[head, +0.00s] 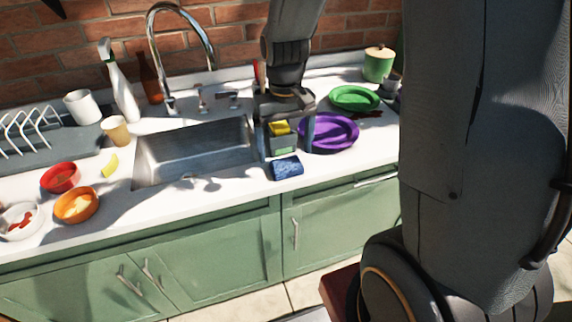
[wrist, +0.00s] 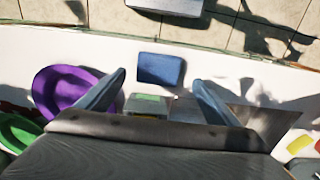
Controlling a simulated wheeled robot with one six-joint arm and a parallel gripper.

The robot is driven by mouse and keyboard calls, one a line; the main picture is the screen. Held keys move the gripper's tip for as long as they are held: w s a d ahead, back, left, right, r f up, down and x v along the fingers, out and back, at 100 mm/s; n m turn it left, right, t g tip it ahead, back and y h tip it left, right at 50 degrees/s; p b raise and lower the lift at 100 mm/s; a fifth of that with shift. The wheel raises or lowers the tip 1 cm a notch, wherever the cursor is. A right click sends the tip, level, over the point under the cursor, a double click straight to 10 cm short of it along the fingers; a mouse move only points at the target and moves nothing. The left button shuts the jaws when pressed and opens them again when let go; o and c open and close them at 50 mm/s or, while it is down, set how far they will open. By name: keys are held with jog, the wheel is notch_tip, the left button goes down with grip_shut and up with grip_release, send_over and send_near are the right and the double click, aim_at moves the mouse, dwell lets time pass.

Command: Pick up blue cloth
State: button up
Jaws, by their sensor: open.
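The blue cloth (head: 286,168) is a small folded, dark blue block lying flat on the white counter near its front edge, right of the sink. In the wrist view the blue cloth (wrist: 161,69) lies just past the fingertips, centred between them. My gripper (head: 286,152) points down above the counter, its fingers on either side of a small caddy behind the cloth. It also shows in the wrist view (wrist: 158,80), with the two fingers wide apart and nothing held. I cannot tell the exact height of the fingertips above the counter.
The small grey-green caddy (head: 284,143) with a yellow item stands right behind the cloth. A purple plate (head: 330,133) lies close on the right, a green plate (head: 355,98) behind it. The steel sink (head: 190,155) is on the left. Counter around the cloth's front is clear.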

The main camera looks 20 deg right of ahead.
aim_at(286, 163)
jog(key=shift+d+f+p, duration=0.15)
jog(key=shift+f+p, duration=0.5)
jog(key=shift+f, duration=1.45)
jog(key=shift+c, duration=0.2)
jog(key=c, duration=1.1)
